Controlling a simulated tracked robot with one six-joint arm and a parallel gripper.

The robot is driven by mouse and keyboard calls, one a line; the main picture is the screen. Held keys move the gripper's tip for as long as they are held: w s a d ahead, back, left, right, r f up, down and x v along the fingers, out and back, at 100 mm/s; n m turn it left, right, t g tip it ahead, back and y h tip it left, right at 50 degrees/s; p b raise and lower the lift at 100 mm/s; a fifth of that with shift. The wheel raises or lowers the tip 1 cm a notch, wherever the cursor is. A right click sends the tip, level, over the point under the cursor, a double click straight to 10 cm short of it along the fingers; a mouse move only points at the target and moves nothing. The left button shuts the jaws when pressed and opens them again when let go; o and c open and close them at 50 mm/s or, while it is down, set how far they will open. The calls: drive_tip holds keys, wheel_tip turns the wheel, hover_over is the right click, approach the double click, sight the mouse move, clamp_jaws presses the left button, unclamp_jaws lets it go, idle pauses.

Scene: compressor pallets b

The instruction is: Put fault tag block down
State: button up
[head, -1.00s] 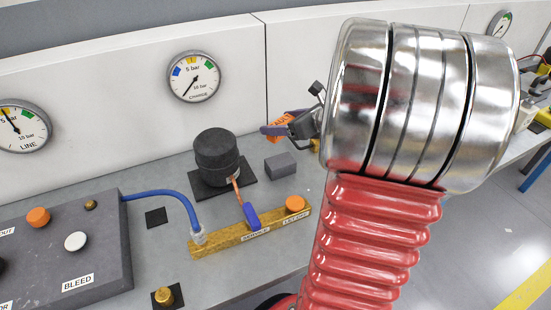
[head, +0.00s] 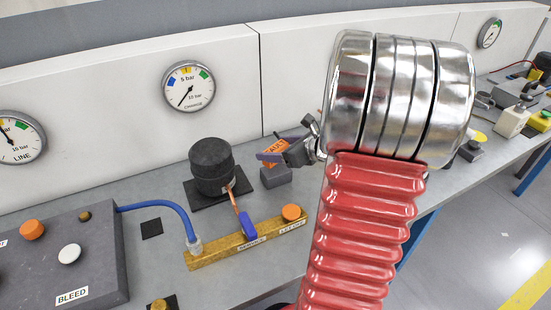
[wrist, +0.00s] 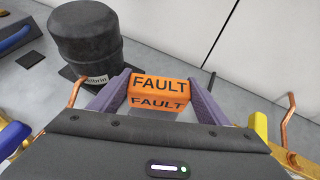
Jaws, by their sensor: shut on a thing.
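The fault tag block is orange with FAULT in black letters. In the wrist view the fault tag block (wrist: 159,87) sits between the two purple fingers of my gripper (wrist: 158,92), which is shut on it. In the head view my gripper (head: 270,155) is partly hidden by my own arm, and a bit of the orange block (head: 273,147) shows at the fingers. The gripper is at a small grey block (head: 275,177) on the bench, right of the black compressor (head: 212,166). Whether the tag block touches the grey block is unclear.
A brass manifold bar (head: 215,255) with a blue-handled valve (head: 248,226) and an orange knob (head: 291,212) lies in front. A dark panel (head: 60,250) stands at left. The wall with gauges (head: 188,89) rises behind. Copper pipes (wrist: 76,92) show beside the gripper.

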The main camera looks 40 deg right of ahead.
drive_tip(key=shift+f, duration=1.85)
drive_tip(key=shift+f, duration=0.1)
drive_tip(key=o, duration=1.1)
drive_tip(key=shift+c, duration=0.2)
drive_tip(key=v, duration=1.2)
